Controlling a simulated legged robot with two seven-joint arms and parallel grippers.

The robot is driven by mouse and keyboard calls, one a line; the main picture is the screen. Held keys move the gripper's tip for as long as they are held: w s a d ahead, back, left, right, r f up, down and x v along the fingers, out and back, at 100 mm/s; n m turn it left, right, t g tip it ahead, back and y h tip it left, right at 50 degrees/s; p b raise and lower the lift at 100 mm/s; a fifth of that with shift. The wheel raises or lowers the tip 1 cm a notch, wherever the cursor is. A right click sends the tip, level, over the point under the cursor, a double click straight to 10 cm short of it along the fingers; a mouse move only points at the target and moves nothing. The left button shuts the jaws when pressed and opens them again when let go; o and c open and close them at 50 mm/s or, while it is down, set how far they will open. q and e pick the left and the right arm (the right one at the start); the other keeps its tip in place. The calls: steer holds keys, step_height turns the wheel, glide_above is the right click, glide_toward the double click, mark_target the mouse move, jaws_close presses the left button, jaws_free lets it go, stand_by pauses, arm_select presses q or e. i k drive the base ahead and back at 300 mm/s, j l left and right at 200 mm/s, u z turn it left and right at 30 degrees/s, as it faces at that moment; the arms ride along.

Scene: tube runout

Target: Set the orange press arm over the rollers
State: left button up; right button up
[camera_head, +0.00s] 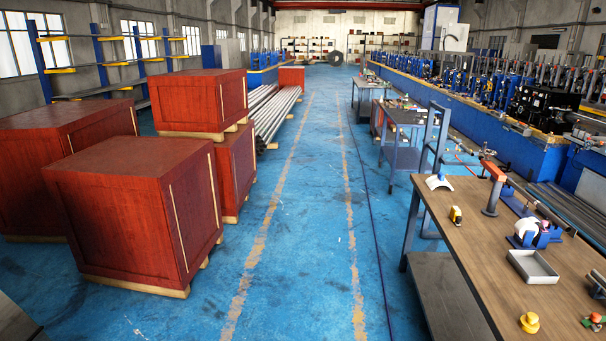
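The orange press arm (494,171) sits on top of a grey post (491,198) near the far edge of the wooden workbench (470,233) at the right. It points up and to the left in the picture. A blue stand with a white roller (527,229) stands nearer on the same bench, apart from the arm. Another blue fixture (516,202) lies just right of the post; its details are too small to tell. Neither of my grippers is in view.
A grey open tray (533,267), a yellow tape measure (455,215), a yellow knob-shaped part (529,322) and a white curved piece (439,182) lie on the bench. Red crates (135,210) stand at the left. The blue floor aisle (310,230) between is clear.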

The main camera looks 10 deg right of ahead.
mark_target(499, 175)
steer(key=i, duration=2.7)
steer(key=i+z, duration=0.4)
steer(key=i+j+z, duration=0.55)
steer(key=i+z, duration=0.2)
steer(key=i+j+z, duration=0.6)
steer(key=j+z, duration=0.2)
steer(key=i+j+z, duration=0.15)
steer(key=j+z, duration=1.25)
steer(key=j, duration=0.2)
steer(key=k+j, duration=0.1)
steer(key=j, duration=0.3)
steer(key=i+j+z, duration=0.1)
steer(key=i+j, duration=1.05)
steer(key=i+j+z, duration=0.1)
steer(key=i+j, duration=1.05)
steer(key=j, duration=0.15)
